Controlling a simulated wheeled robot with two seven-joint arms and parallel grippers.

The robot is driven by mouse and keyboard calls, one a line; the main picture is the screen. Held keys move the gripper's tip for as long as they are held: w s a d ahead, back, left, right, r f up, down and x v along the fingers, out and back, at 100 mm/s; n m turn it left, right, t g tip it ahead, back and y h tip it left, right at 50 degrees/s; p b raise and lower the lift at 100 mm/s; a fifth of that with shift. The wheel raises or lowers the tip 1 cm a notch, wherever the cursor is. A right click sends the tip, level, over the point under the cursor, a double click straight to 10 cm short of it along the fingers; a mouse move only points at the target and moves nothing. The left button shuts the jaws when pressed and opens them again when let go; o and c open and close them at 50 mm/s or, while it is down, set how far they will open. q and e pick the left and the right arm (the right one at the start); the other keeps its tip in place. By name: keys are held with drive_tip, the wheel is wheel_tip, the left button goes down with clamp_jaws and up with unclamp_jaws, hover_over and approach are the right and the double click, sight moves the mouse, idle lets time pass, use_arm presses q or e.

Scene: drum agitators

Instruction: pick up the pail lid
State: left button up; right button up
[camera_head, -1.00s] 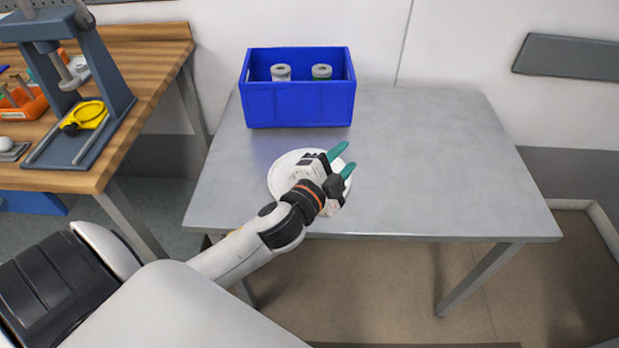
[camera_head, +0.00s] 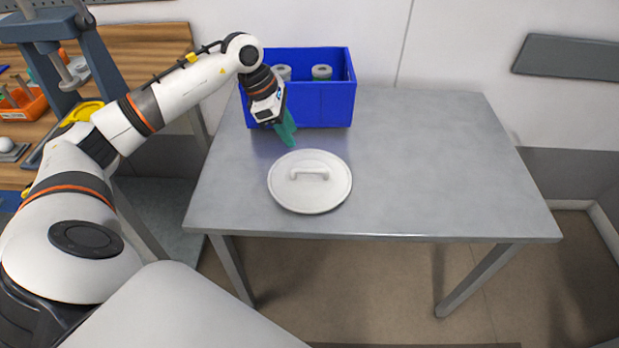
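The pail lid (camera_head: 309,194) is a round white disc with a raised bar handle (camera_head: 310,173) on top. It lies flat on the grey metal table (camera_head: 420,170), left of the middle and close to the front edge. My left gripper (camera_head: 287,134) has teal fingers pointing down, just behind the lid and in front of the blue crate. The fingers overlap in this view, so I cannot tell how far apart they are. They hold nothing that I can see, and the lid's handle is uncovered. My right gripper is not in view.
A blue crate (camera_head: 325,105) with two grey-topped containers stands at the table's back left, partly behind my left arm. A wooden bench (camera_head: 150,55) with a dark press and an orange bin (camera_head: 25,103) is at the left. The table's right half is clear.

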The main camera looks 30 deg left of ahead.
use_arm(q)
hover_over(309, 169)
drive_tip(key=a, duration=0.2)
drive_tip(key=f, duration=0.5)
drive_tip(key=shift+s+a+f, duration=0.2)
drive_tip(key=shift+s+f, duration=0.1)
drive_tip(key=shift+f, duration=0.05)
drive_tip(key=x, duration=0.1)
drive_tip(key=p+x, duration=0.1)
drive_tip(key=x, duration=0.2)
drive_tip(key=shift+s+d+f, duration=0.15)
drive_tip(key=shift+s+f, duration=0.1)
drive_tip(key=shift+w+d+f, duration=0.15)
drive_tip(key=shift+f, duration=0.3)
clamp_jaws()
